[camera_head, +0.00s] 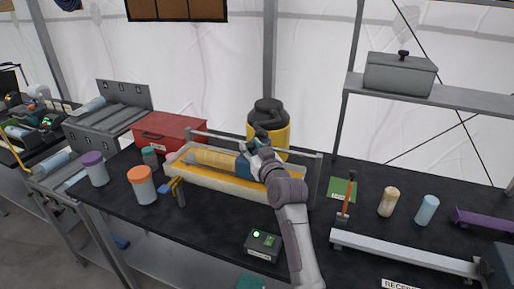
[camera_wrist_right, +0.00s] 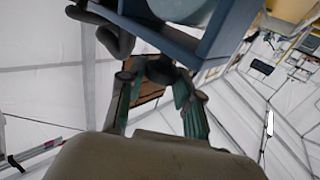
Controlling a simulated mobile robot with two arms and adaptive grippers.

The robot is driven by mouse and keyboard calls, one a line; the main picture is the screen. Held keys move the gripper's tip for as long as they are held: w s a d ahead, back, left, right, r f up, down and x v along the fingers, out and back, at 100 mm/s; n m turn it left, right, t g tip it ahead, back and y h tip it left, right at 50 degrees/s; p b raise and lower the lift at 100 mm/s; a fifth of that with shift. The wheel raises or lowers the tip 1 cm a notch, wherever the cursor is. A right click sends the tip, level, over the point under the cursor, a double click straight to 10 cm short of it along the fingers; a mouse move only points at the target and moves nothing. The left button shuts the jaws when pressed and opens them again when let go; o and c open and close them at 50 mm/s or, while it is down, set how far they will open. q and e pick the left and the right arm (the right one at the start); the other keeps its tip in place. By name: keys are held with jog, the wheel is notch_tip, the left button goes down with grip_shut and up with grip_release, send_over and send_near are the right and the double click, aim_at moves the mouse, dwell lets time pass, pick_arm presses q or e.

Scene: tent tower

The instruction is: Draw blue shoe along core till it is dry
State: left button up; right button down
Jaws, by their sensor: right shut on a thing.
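The core (camera_head: 212,157), a pale yellow cylinder, lies lengthwise over a white-walled tray (camera_head: 240,187) with a yellow inside. The blue shoe (camera_head: 243,166) sits at the core's right part, against it. My right gripper (camera_head: 260,143) is at the top right of the shoe and shut on it; its fingertips are partly hidden by the wrist. In the right wrist view the shoe (camera_wrist_right: 207,42) is a blue block at the top, with a pale round surface beside it that looks like the core. Whether the core is wet cannot be told. My left gripper is not in view.
A black-topped yellow drum (camera_head: 267,115) stands just behind the tray. A red box (camera_head: 170,132) is at left. Orange-lidded (camera_head: 143,186) and purple-lidded (camera_head: 95,170) jars stand front left. A small device with a green light (camera_head: 262,245) is in front. A grey rail (camera_head: 400,253) lies right.

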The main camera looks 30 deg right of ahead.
jog(key=shift+s+d, duration=0.1)
jog(key=c, duration=1.1)
grip_release()
jog(key=o, duration=0.3)
jog(key=shift+o, duration=0.2)
jog(key=s+a, duration=0.1)
jog(key=s, duration=1.1)
jog(key=shift+w, duration=0.1)
